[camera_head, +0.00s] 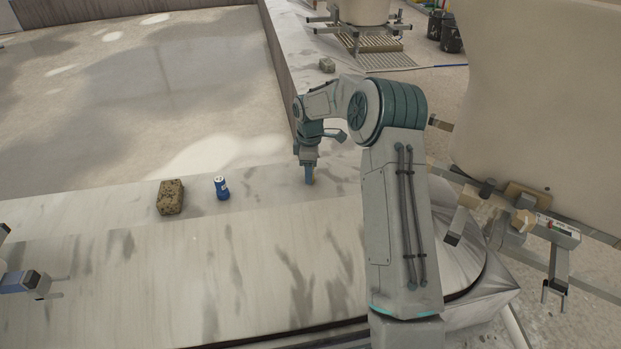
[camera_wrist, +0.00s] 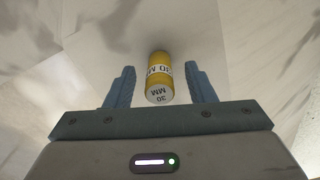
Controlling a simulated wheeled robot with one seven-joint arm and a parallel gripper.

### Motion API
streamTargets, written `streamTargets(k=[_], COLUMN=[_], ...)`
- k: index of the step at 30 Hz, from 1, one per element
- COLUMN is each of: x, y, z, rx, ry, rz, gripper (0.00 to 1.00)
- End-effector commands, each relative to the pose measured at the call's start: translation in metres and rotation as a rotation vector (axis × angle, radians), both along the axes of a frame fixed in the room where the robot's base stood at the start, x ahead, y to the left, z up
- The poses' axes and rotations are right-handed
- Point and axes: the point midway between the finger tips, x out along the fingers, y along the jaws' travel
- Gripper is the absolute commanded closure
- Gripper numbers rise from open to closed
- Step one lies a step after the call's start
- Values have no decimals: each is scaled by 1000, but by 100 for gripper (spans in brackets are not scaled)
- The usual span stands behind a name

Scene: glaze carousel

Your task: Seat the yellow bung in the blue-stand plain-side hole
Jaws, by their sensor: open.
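The yellow bung (camera_wrist: 159,74) is a short cylinder with a white printed band and a white end that reads "30 MM". In the wrist view it lies between the two blue fingers of my gripper (camera_wrist: 160,88), with a gap on each side. My gripper is open and not holding it. I cannot make out the blue stand's plain-side hole in either view.
A blue cylinder with a white top (camera_head: 221,187) and a brown speckled block (camera_head: 170,197) stand on the ledge left of my gripper. A small grey block (camera_head: 327,65) sits farther back. Metal brackets (camera_head: 545,235) and a large pale vessel (camera_head: 540,110) are at right. The ledge between is clear.

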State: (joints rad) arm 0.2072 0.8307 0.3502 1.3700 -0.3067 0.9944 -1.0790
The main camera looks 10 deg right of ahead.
Motion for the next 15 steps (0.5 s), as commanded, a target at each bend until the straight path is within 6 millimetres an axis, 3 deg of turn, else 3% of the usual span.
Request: streamTargets(k=[1, 8, 13, 15], x=[0, 0, 0, 0], y=[0, 0, 0, 0], z=[-7, -6, -6, -6], rx=[0, 0, 0, 0], ry=[0, 0, 0, 0], rz=[0, 0, 0, 0], gripper=[51, 51, 98, 99])
